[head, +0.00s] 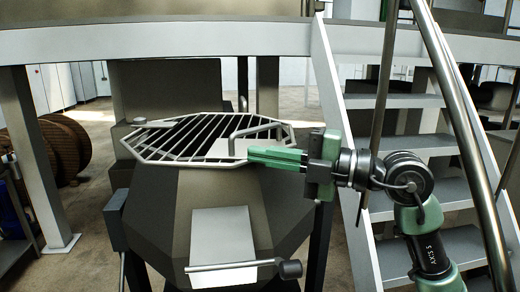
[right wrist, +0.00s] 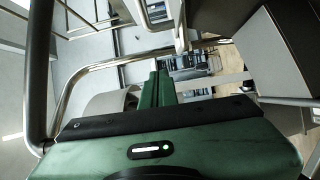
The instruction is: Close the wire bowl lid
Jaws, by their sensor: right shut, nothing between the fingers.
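In the right wrist view the shut fingers (right wrist: 158,88) show beside a curved metal bar (right wrist: 85,75). My left gripper is out of view.
Metal stairs (head: 415,145) with a sloping handrail stand close behind and right of my right arm. A light panel (head: 223,235) and a horizontal bar handle (head: 235,265) are on the bowl's front. A wooden cable drum (head: 65,145) stands at left.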

